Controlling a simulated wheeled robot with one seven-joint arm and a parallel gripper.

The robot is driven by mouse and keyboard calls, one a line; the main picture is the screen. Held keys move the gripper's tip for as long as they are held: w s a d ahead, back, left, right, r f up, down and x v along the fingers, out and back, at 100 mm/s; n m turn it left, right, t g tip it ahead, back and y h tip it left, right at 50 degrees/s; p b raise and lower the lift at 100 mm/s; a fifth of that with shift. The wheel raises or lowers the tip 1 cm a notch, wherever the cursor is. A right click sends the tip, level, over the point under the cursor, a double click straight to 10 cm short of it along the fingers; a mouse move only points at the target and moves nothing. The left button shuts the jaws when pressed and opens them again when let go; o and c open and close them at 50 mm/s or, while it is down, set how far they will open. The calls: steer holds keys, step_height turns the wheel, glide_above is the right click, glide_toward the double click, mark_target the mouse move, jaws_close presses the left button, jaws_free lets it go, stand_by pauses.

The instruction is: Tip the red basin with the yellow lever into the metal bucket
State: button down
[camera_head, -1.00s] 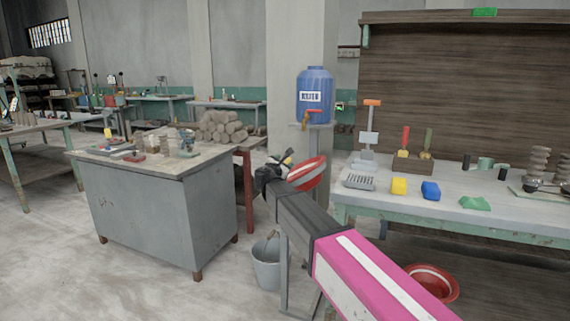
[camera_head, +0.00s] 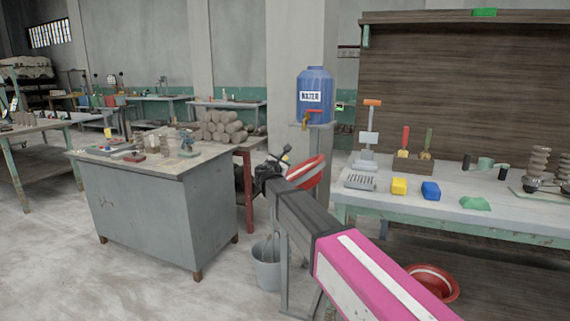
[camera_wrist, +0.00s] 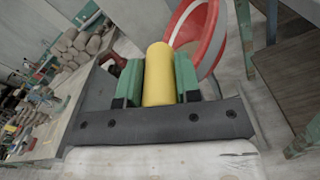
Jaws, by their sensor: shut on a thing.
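The red basin (camera_head: 306,172) with a white band is on a stand behind my arm in the head view, with its rim tilted. It also shows at the top of the wrist view (camera_wrist: 217,38). My gripper (camera_wrist: 158,78) has its green pads on both sides of the yellow lever (camera_wrist: 158,72) and is shut on it. In the head view my gripper (camera_head: 263,176) is dark and small, just left of the basin. The metal bucket (camera_head: 267,268) stands on the floor below. My arm hides part of the basin and stand, and the bucket's inside is hard to make out.
A grey cabinet table (camera_head: 150,215) with small items stands at left. A workbench (camera_head: 500,215) with blocks and tools is at right, with another red basin (camera_head: 455,292) below it. A blue water tank (camera_head: 316,95) stands behind. The floor at front left is clear.

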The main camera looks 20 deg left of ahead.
steer(key=a+n, duration=0.3)
steer(key=a, duration=0.3)
steer(key=shift+w+a+f, duration=0.2)
steer(key=shift+w+f, duration=0.05)
steer(key=c, duration=0.8)
jaws_free()
steer(key=s, duration=1)
steer(key=shift+s+a, duration=0.4)
